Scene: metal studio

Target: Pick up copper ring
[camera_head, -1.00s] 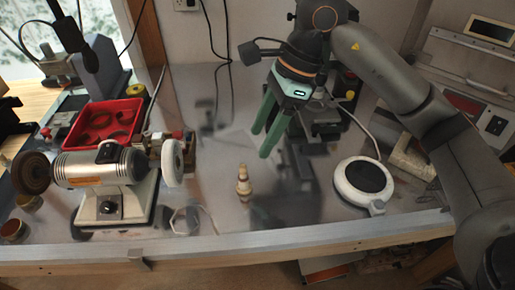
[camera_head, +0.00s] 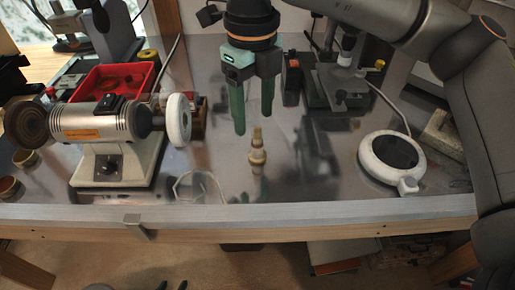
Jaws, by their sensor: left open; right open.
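A small tan and brass-coloured cone-like piece (camera_head: 257,148) stands upright on the shiny metal bench top, near its front middle. A copper-toned band (camera_head: 257,157) shows around its lower part; at this size I cannot tell for sure whether it is the copper ring. My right gripper (camera_head: 253,122) comes in on the arm from the right. Its two green fingers are apart and point down, with nothing between them. The fingertips appear just above and behind the piece, apart from it. My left gripper is not in view.
A bench grinder (camera_head: 112,125) with a white wheel stands left, before a red tray (camera_head: 112,80). A round white device (camera_head: 391,160) sits right. A clear glass-like piece (camera_head: 198,187) lies near the front edge.

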